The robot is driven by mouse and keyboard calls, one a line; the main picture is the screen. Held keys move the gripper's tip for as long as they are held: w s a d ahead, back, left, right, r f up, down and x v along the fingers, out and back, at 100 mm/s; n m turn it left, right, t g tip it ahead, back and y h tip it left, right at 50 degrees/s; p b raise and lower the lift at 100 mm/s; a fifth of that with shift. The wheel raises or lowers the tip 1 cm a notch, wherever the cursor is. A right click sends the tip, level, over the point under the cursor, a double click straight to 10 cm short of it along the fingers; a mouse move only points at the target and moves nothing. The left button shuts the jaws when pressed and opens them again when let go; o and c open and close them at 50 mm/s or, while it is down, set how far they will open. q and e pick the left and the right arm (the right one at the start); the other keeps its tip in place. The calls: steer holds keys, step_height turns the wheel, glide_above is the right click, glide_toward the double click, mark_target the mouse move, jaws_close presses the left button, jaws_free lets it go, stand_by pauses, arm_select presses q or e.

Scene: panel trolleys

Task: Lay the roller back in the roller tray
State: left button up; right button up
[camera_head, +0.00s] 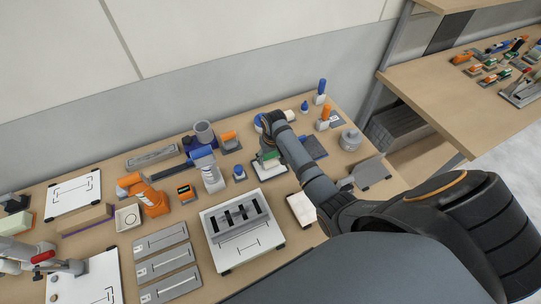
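My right arm comes in from the right and reaches over the bench. My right gripper (271,123) is at its far end, by a pale cylinder (290,116) that looks like the roller. A blue end (258,121) shows on the gripper's other side. The wrist hides the fingers, so I cannot tell whether they are shut on it. A dark blue flat tray (313,147), which looks like the roller tray, lies just right of the forearm, and the forearm hides part of it. My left gripper is not in view.
A green-topped block (268,157) on a white board stands close below the wrist. A blue-capped bottle (320,92), an orange-capped bottle (324,118) and a round metal tin (350,139) stand to the right. An orange drill (150,197) and a slotted fixture (238,222) crowd the left and front.

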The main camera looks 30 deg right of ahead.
steer(key=o, duration=0.4)
steer(key=shift+o, duration=0.2)
step_height(320, 180, up, 12)
steer(key=s, duration=0.1)
steer(key=shift+s, duration=0.25)
steer(key=shift+f, duration=0.1)
stand_by(0.3)
